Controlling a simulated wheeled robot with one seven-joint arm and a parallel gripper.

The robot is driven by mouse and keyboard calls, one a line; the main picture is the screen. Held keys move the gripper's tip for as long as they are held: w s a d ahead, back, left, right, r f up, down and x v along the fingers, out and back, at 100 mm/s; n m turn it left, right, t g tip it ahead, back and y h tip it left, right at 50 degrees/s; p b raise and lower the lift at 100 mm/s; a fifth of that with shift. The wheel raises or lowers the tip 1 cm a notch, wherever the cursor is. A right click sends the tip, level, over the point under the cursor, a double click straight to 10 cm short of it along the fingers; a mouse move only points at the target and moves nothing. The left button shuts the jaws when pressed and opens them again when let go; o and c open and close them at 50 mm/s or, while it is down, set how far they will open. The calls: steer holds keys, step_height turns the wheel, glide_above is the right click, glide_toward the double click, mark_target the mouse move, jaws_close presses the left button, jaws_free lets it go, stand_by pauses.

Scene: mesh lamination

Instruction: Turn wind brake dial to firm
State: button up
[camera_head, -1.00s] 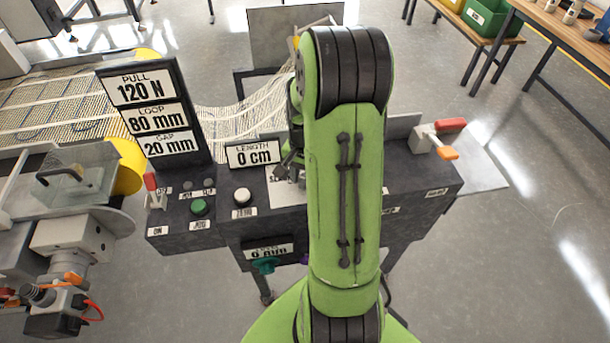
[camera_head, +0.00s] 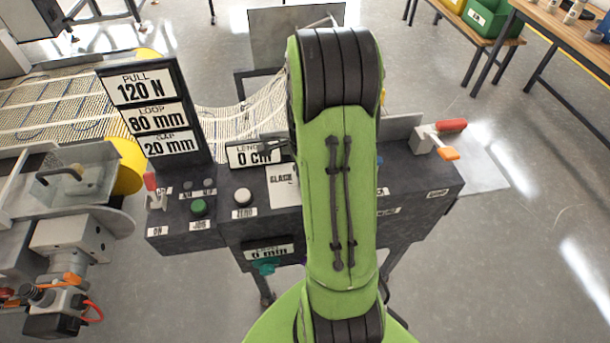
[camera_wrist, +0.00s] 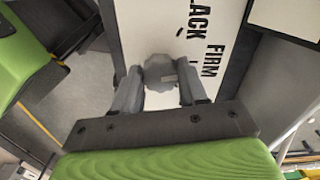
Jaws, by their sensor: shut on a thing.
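The wind brake dial (camera_wrist: 160,68) is a grey knob on a white label panel (camera_wrist: 222,30) in the wrist view. The panel shows the word FIRM and the letters ACK. My gripper (camera_wrist: 160,84) is shut on the dial, one finger on each side of it. Which mark the dial points at is not clear. In the head view the white panel (camera_head: 283,187) shows beside my arm with a word that reads like SLACK. The dial and my fingertips are hidden there behind my green arm.
The dark console (camera_head: 420,180) carries a LENGTH display (camera_head: 252,154) at 0 cm, a white ZERO button (camera_head: 242,196) and a green JOG button (camera_head: 199,207). A tall display (camera_head: 150,115) stands at left.

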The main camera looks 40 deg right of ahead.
steer(key=shift+w+m, duration=0.1)
steer(key=shift+m, duration=0.8)
steer(key=o, duration=1.1)
steer(key=shift+c, duration=0.2)
step_height(320, 180, up, 16)
steer(key=p, duration=0.3)
steer(key=shift+p, duration=0.4)
steer(key=shift+f, duration=0.1)
